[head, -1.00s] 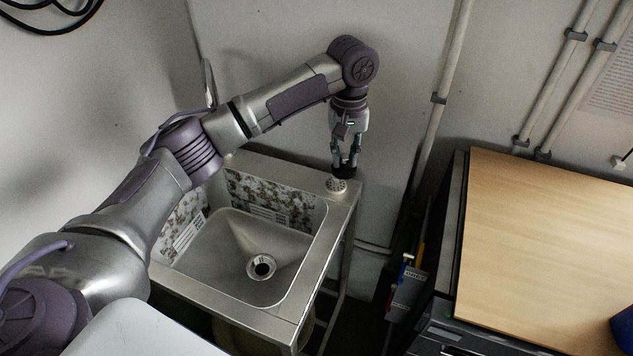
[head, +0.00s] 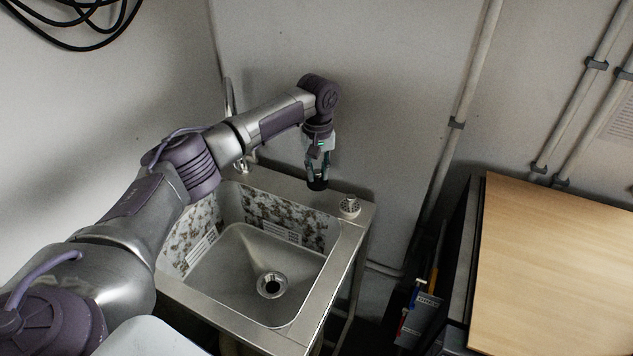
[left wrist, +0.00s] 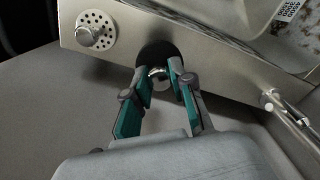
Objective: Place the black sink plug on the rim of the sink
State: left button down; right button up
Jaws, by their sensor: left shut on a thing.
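The black sink plug (head: 317,184) is a dark disc between the fingertips of my left gripper (head: 318,172) in the head view. My left gripper is shut on it, over the back rim of the sink (head: 285,192). In the left wrist view the black plug (left wrist: 158,52) shows beneath the fingertips of the left gripper (left wrist: 166,75), with a small metal knob between them. It lies over the metal rim (left wrist: 215,65); I cannot tell whether it touches. My right gripper is not in view.
A perforated metal strainer (head: 349,206) sits on the rim's back right corner, right of the plug. The tap (head: 232,110) stands at the back left. The basin drain (head: 271,284) is open. A wood-topped cabinet (head: 560,265) stands to the right.

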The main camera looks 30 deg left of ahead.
aim_at(316, 180)
pick_arm(q)
jog(key=shift+a+f, duration=0.2)
jog(key=shift+f, duration=1.95)
jog(key=shift+f, duration=0.1)
jog(key=c, duration=1)
grip_release()
jog(key=shift+r, duration=0.45)
notch_tip(316, 180, up, 11)
jog(key=shift+r, duration=0.2)
